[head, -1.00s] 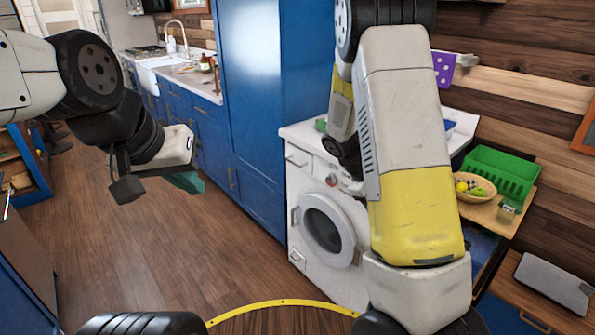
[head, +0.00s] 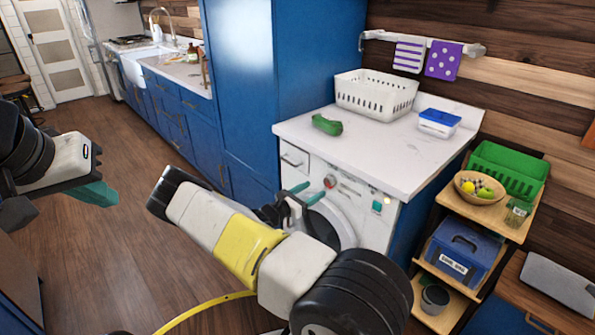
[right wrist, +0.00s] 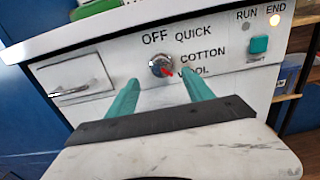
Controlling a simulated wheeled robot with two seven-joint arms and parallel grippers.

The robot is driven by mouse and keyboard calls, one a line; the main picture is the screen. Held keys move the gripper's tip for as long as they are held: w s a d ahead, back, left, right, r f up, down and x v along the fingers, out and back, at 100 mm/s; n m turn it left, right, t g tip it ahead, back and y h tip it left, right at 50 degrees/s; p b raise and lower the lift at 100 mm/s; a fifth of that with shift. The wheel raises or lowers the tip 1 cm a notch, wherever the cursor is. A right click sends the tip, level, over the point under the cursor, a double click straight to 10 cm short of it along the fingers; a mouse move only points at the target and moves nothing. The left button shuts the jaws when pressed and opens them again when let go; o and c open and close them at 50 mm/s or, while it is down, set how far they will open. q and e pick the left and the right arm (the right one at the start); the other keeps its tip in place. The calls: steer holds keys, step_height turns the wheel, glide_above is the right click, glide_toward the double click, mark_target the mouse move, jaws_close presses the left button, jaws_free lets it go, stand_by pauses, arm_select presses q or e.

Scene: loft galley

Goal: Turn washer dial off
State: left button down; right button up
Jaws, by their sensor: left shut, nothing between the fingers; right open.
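The white washer (head: 375,205) stands under a white counter. Its round dial (head: 330,181) is on the front panel, and the right wrist view also shows the dial (right wrist: 160,66), its red pointer aimed down and right toward the WOOL label. The OFF label (right wrist: 154,38) is above the dial. My right gripper (head: 304,190) is open in front of the panel; in its wrist view the teal fingers (right wrist: 159,82) are spread below and to either side of the dial, apparently short of it. My left gripper (head: 103,193) is shut and empty at far left.
The panel also has a drawer handle (right wrist: 70,90), a teal button (right wrist: 259,44) and a lit END lamp (right wrist: 275,20). A white basket (head: 375,95), green object (head: 327,125) and blue-lidded box (head: 438,123) stand on the counter. A shelf unit stands right; floor at left is clear.

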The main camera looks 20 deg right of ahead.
mark_target(327, 182)
steer(key=x, duration=0.7)
steer(key=shift+d, duration=0.3)
jaws_close()
